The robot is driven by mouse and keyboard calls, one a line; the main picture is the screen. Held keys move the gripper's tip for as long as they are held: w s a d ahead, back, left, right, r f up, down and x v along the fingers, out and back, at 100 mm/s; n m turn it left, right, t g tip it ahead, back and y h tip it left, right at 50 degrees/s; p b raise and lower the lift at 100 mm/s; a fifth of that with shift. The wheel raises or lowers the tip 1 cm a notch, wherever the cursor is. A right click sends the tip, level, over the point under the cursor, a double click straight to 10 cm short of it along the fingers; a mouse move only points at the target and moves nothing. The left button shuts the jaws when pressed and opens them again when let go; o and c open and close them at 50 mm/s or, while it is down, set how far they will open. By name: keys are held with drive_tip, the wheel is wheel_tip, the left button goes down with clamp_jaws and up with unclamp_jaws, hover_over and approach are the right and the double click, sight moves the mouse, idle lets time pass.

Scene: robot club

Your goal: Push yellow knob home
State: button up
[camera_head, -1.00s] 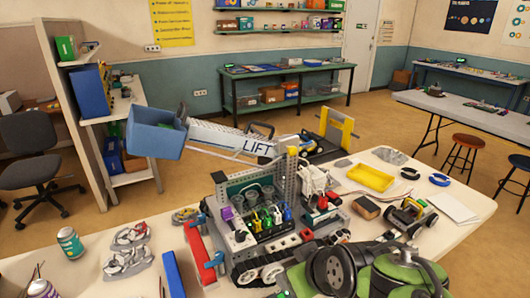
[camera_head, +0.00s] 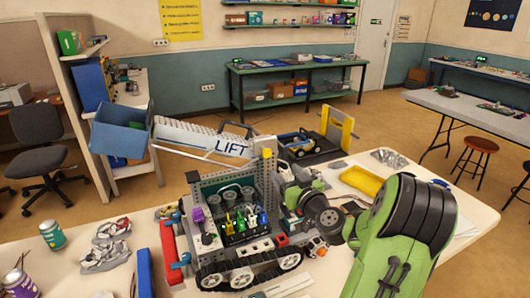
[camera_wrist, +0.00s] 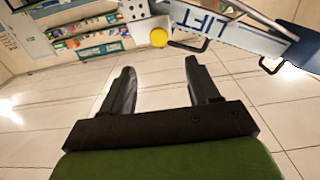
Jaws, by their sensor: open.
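The robot model (camera_head: 248,262) stands on the table on black tracks. A round yellow knob (camera_head: 267,152) sits at the top of its grey post, beside the foot of the white LIFT arm (camera_head: 205,138); the wrist view shows this knob (camera_wrist: 158,37) ahead of my fingers. A small yellow lever (camera_head: 229,221) also stands among coloured levers on the model's front panel. My gripper (camera_wrist: 160,75) is open and empty, with the round knob beyond the fingertips, roughly midway between them and not touching. In the head view my arm comes from the right and its fingers are hard to make out.
A blue bucket (camera_head: 122,138) hangs at the LIFT arm's far end. A yellow tray (camera_head: 362,181) and a yellow frame (camera_head: 337,127) stand behind my arm. A red bar (camera_head: 170,252) and a can (camera_head: 53,235) are on the left.

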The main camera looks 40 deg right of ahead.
sight(268, 153)
drive_tip(key=p+x, duration=0.3)
drive_tip(key=x, duration=0.8)
drive_tip(key=shift+d, duration=0.15)
clamp_jaws()
